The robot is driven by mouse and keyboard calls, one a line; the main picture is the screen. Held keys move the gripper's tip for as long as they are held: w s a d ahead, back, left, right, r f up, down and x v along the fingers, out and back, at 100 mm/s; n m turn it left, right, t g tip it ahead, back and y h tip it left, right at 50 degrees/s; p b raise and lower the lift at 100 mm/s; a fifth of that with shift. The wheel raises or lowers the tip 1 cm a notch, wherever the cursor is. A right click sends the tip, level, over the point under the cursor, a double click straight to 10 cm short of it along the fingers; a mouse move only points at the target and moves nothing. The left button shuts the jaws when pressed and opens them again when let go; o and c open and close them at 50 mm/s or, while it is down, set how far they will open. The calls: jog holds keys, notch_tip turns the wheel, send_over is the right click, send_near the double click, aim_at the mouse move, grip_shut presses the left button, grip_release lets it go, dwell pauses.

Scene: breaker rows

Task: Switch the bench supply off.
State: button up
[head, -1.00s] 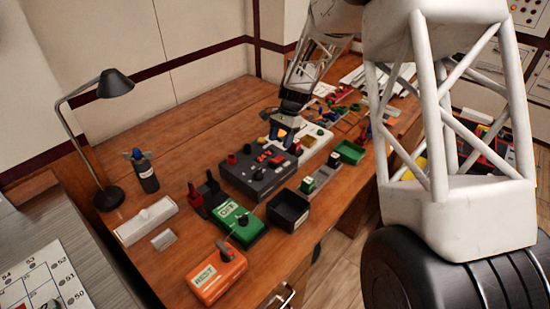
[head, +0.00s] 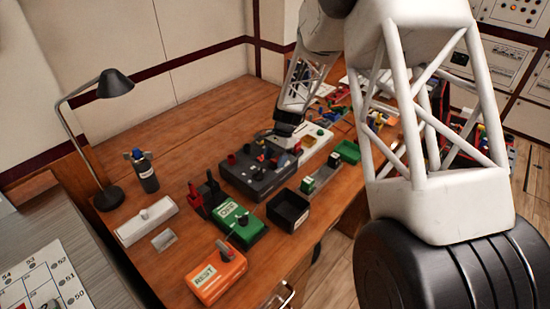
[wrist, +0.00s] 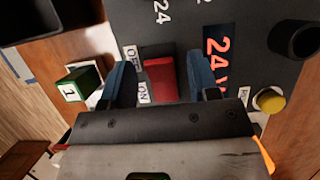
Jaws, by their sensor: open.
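The bench supply (head: 252,180) is a dark grey box near the middle of the wooden bench in the head view. In the wrist view its top fills the upper part, with orange "24 V" lettering (wrist: 216,58). A red switch (wrist: 160,82) sits on that panel, with an OFF label (wrist: 131,58) and an ON label (wrist: 144,92) beside it. My gripper (wrist: 160,66) is open, its two blue fingers on either side of the switch with gaps showing. In the head view my gripper (head: 270,143) is low over the supply's far part. I cannot tell the switch's tilt.
A yellow knob (wrist: 268,100) and a dark round knob (wrist: 295,40) stand right of the fingers. A green block marked 1 (wrist: 78,90) lies left. A green box (head: 238,224), an orange box (head: 216,273) and a black open tray (head: 288,211) stand near the supply.

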jog(key=c, duration=0.9)
jog(key=shift+s+a+t+h, duration=0.15)
jog(key=shift+t+h, duration=0.35)
jog(key=shift+s+a+f+t+h, duration=0.1)
jog(key=shift+f+t+h, duration=0.05)
jog(key=shift+t+h, duration=0.35)
jog(key=shift+s+a+f+t+h, duration=0.1)
jog(key=shift+t+h, duration=0.4)
